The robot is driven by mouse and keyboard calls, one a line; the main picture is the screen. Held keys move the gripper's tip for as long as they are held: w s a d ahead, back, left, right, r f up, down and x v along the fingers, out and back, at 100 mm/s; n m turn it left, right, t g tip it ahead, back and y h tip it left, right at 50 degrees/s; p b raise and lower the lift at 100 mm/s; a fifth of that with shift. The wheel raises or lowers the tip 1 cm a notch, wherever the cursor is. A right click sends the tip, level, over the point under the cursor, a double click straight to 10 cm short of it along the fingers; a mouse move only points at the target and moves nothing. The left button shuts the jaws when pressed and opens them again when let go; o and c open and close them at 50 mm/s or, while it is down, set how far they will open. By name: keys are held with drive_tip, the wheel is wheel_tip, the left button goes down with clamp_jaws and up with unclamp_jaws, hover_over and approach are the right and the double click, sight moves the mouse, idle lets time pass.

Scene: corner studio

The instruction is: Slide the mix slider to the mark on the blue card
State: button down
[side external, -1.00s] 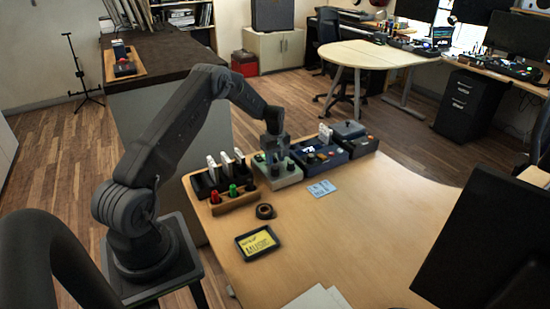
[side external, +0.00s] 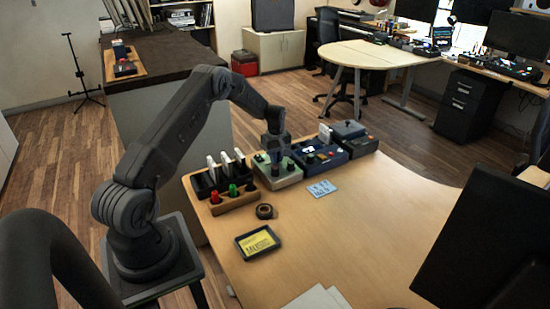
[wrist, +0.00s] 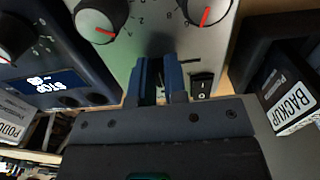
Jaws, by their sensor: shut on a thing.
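The mixer box (side external: 290,181) is a pale grey-green unit in the row of devices on the table. My gripper (side external: 275,156) reaches down onto its back part. In the wrist view my gripper (wrist: 158,72) has its two blue fingers close together over the panel of the mixer box (wrist: 150,22), shut on the slider cap, which is mostly hidden between them. A short dark line shows on the panel right of the fingers. The blue card (side external: 322,188) lies flat on the table in front of the row; its print is too small to read.
Red-marked knobs (wrist: 97,25) and a black rocker switch (wrist: 202,84) sit close to the fingers. A dark blue unit (side external: 320,158) stands directly right; a black rack (side external: 205,187) holding white pieces stands left. The table front is mostly clear.

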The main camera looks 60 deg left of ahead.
drive_tip(key=shift+w, duration=1.3)
drive_tip(key=c, duration=1.1)
unclamp_jaws()
drive_tip(key=shift+c, duration=0.2)
wheel_tip(320, 180, up, 14)
